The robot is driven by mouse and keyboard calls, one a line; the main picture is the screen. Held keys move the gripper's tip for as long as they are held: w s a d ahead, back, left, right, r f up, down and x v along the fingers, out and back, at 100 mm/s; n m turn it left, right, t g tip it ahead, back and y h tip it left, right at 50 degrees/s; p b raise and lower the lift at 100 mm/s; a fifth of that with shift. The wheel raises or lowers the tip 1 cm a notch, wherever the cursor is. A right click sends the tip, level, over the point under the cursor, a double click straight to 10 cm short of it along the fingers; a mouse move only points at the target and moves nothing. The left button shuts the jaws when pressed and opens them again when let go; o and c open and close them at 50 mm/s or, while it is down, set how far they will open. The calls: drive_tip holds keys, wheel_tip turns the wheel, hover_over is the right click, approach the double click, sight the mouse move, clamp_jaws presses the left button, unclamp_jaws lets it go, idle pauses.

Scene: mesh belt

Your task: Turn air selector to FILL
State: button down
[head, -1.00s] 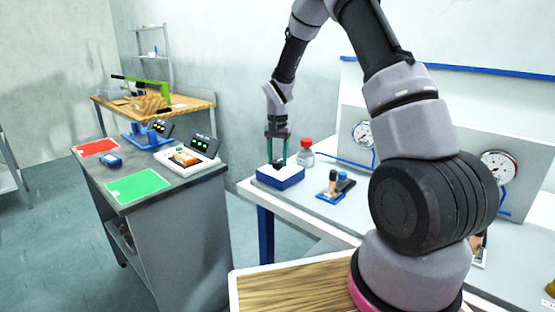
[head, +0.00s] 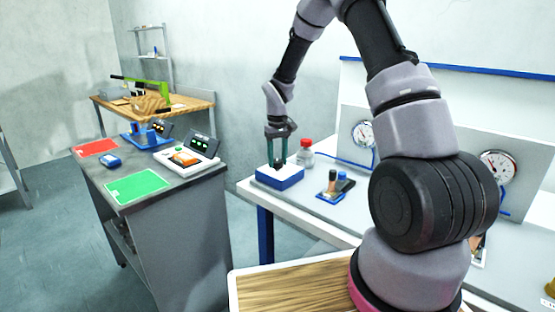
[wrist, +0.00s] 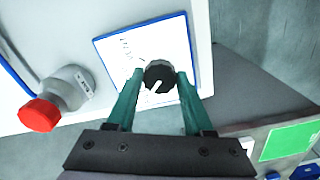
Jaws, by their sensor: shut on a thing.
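The air selector is a black round knob (wrist: 160,72) with a white pointer line on a white-topped blue box (head: 279,181). In the wrist view, the pointer slants toward the lower left of the picture. My gripper (wrist: 160,76) is shut on the knob, with one green finger on each side. In the head view, my gripper (head: 278,164) reaches down onto the box from above, and the knob is mostly hidden by the fingers. Faint lettering (wrist: 125,50) shows left of the knob in the wrist view, too small to read.
A small blue holder (head: 330,194) with dark-topped pieces is to the right. Pressure gauges (head: 363,134) are on the back panel. A grey cabinet with red and green mats (head: 136,186) stands left, across a gap.

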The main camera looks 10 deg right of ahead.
sight(278, 161)
drive_tip(key=shift+n, duration=0.3)
drive_tip(key=shift+c, duration=1.4)
unclamp_jaws()
drive_tip(key=shift+r, duration=0.1)
wheel_tip(278, 161, up, 11)
drive_tip(key=shift+f, duration=0.2)
drive_tip(key=shift+r, duration=0.1)
